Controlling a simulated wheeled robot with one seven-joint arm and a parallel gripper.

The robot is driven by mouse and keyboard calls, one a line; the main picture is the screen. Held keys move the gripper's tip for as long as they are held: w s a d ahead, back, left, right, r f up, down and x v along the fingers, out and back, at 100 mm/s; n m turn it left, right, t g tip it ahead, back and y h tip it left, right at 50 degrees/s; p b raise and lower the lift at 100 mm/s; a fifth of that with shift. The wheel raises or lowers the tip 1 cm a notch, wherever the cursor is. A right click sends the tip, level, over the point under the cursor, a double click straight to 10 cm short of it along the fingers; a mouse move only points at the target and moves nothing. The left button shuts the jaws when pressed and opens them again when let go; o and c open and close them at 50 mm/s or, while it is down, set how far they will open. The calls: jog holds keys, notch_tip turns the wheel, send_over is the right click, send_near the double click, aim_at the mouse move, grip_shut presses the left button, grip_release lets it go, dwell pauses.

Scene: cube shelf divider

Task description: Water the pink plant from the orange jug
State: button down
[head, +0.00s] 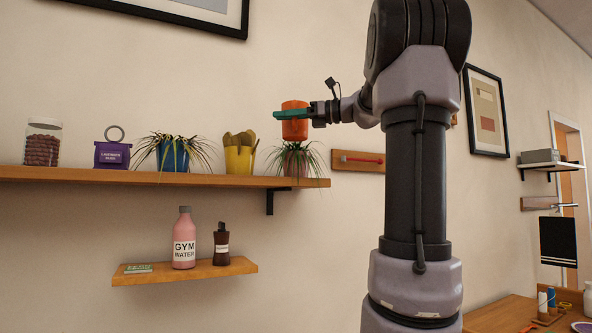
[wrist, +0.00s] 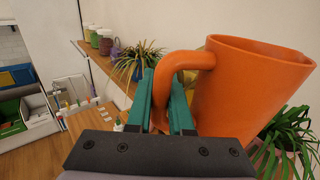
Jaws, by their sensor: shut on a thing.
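The orange jug (head: 294,130) is in my gripper (head: 284,115), held in the air just above the pink plant (head: 296,160) at the right end of the upper shelf. In the wrist view the green fingers of my gripper (wrist: 163,82) are shut on the handle of the jug (wrist: 245,88). The jug looks about upright in the head view, and I see no water coming out. The pink plant (wrist: 290,140) shows partly behind the jug at the right of the wrist view; its pink pot is mostly covered by leaves.
The upper shelf (head: 60,174) also holds a yellow pot (head: 240,158), a blue pot with a spiky plant (head: 173,155), a purple tin (head: 112,155) and a jar (head: 43,145). A lower shelf (head: 190,272) carries bottles. A wall rack (head: 358,161) is right of the plant.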

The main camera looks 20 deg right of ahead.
jog(key=shift+r, duration=0.1)
jog(key=s+a+r, duration=0.2)
jog(key=s+r, duration=0.2)
jog(key=s, duration=0.1)
jog(key=shift+s+a, duration=0.2)
jog(key=shift+a, duration=0.1)
dwell(0.4)
